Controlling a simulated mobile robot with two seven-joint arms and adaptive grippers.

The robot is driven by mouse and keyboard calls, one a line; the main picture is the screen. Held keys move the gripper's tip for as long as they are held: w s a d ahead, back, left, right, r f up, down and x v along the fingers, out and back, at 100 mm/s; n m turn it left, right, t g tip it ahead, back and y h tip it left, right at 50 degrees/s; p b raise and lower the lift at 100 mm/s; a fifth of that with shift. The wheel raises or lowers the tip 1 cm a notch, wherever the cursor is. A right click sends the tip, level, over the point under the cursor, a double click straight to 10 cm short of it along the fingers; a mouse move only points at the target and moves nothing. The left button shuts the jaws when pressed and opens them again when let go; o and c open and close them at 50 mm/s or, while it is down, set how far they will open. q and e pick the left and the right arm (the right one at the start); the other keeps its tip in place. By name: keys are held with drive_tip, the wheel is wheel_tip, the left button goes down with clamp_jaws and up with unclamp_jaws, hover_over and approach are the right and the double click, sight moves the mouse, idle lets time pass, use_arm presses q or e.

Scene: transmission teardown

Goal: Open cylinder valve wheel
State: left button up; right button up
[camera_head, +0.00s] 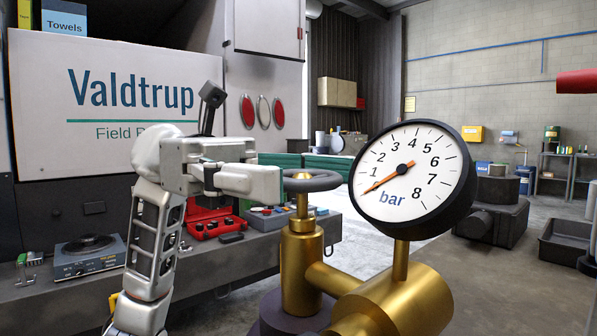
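The valve wheel (312,181) is a dark grey ring on top of a brass cylinder valve (300,262). A round black-rimmed gauge (428,185) marked "bar" stands on the brass body to its right. The gauge's orange needle points to the lower left, below the 1. My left gripper (276,183) is at the left side of the wheel, with its pale fingers level with the rim. Its fingertips meet or overlap the rim's left edge in this view. I cannot tell whether they close on it. My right gripper is not in view.
A dark workbench (215,268) behind my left arm carries a blue-grey device (88,256), a red tool case (212,222) and a grey box (268,218). A white "Valdtrup" panel (110,105) stands behind. Open floor (500,280) lies right of the gauge, with a black tray (566,243) there.

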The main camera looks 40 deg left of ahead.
use_arm(q)
drive_tip(key=c, duration=0.9)
drive_tip(key=shift+n+t, duration=0.3)
drive_tip(key=shift+t, duration=0.1)
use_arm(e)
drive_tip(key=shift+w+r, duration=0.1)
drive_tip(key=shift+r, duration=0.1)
use_arm(q)
drive_tip(key=shift+s+t, duration=0.1)
drive_tip(key=shift+t, duration=0.2)
drive_tip(key=n+t+p, duration=0.1)
drive_tip(key=n+t, duration=0.1)
drive_tip(key=t, duration=0.1)
drive_tip(key=shift+y, duration=0.3)
drive_tip(key=shift+s+n+t+y+p, duration=0.1)
drive_tip(key=shift+n+t+y+p, duration=0.25)
drive_tip(key=shift+n+t, duration=0.55)
drive_tip(key=shift+n+t+y, duration=0.75)
drive_tip(key=shift+n+t, duration=0.15)
drive_tip(key=shift+t, duration=0.6)
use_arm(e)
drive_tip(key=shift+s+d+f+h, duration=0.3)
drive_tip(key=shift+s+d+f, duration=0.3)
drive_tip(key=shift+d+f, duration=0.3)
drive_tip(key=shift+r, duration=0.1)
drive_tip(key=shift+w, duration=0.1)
